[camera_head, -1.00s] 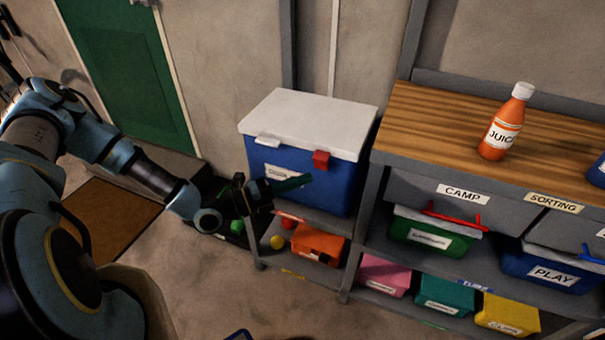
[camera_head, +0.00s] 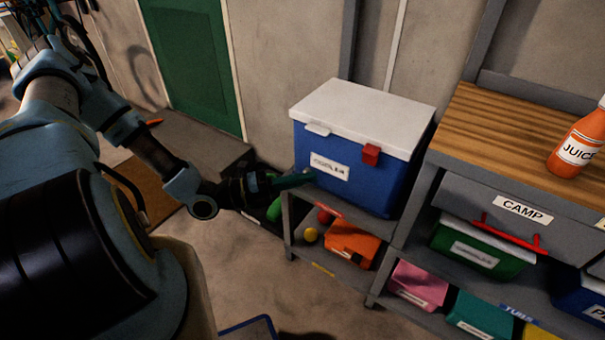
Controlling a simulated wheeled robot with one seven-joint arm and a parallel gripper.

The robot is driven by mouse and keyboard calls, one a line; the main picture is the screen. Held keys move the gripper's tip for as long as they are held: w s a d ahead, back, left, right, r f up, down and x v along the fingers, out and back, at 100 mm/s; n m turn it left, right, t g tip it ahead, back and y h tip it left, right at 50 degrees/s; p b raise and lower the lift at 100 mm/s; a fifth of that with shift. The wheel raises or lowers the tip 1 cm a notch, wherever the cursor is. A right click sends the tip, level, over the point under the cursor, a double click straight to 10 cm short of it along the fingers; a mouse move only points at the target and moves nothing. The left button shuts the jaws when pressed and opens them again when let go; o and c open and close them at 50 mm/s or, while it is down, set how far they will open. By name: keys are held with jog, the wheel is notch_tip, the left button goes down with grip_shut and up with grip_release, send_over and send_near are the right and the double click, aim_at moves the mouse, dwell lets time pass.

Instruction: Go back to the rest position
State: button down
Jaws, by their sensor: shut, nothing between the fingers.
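My gripper (camera_head: 296,180) is at the end of my arm, which reaches in from the left. Its dark body and teal fingers are in front of the lower left part of a blue cooler (camera_head: 360,180). The fingers are closed together with nothing between them. I cannot tell whether they touch the cooler. The cooler has a closed white lid (camera_head: 365,112) and a red latch, and stands on a low grey shelf.
An orange bin (camera_head: 352,243) and small balls sit on the shelf below the cooler. On the right, a wood-topped bench (camera_head: 500,135) holds a juice bottle (camera_head: 578,145). A concrete step (camera_head: 195,145) and a green door (camera_head: 192,60) are behind my arm. Floor in front is mostly clear.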

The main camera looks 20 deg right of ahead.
jog(key=s+a+r+m+g+y, duration=0.2)
jog(key=a+r+m+g+y, duration=0.1)
jog(key=a+m+y, duration=1.25)
jog(key=w+a+r+m+t+y, duration=0.3)
jog(key=w+a+r+m+t, duration=0.5)
jog(key=a+r+m, duration=0.4)
jog(key=m+t, duration=0.1)
jog(key=m, duration=0.4)
jog(key=shift+a+m, duration=0.35)
jog(key=shift+w+r, duration=0.1)
